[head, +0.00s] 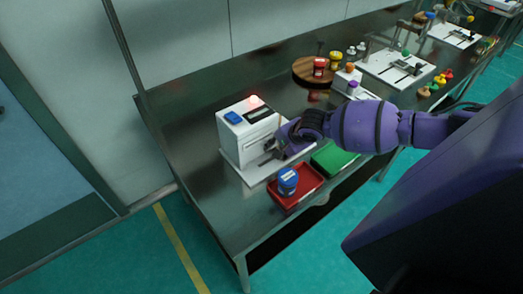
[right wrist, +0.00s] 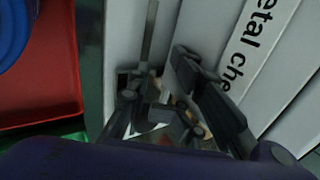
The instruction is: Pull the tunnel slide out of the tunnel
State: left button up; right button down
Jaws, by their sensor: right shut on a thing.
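The white box-shaped machine (head: 232,152) stands on a white base plate near the left end of the table. It has a blue part and a lit red lamp on top; its label, partly readable as "metal che", shows in the right wrist view (right wrist: 265,35). My right gripper (head: 272,154) is low at the machine's right side, just above the plate. In the right wrist view its dark fingers (right wrist: 165,105) are shut on a small part, which I take to be the tunnel slide. A thin grey bar (right wrist: 150,35) extends beyond them. The fingers hide most of the slide and the tunnel opening.
A red tray (head: 309,190) with a blue round container (head: 287,180) lies in front of the machine, close to the gripper. A green tray (head: 334,158) is beside it. A round wooden board (head: 303,73) and more equipment stand farther right. The table's left end is clear.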

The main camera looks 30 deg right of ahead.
jog(key=shift+s+d+f, duration=0.2)
jog(key=shift+d+f, duration=0.15)
jog(key=shift+d, duration=0.2)
jog(key=shift+s+d+f, duration=0.25)
jog(key=shift+d+f, duration=0.05)
jog(key=shift+d, duration=0.3)
jog(key=shift+s+d+f, duration=0.2)
jog(key=shift+d+f, duration=0.15)
jog(key=shift+d, duration=0.85)
jog(key=shift+w+d+r, duration=0.1)
jog(key=shift+w+r, duration=0.1)
jog(key=shift+r, duration=0.05)
pick_arm(q)
jog(key=shift+s+f, duration=0.25)
jog(key=shift+f, duration=0.15)
pick_arm(e)
jog(key=shift+w+r, duration=0.2)
jog(key=shift+r, duration=0.05)
pick_arm(q)
jog(key=shift+r, duration=0.25)
pick_arm(e)
jog(key=shift+a+r, duration=0.1)
jog(key=shift+a, duration=0.2)
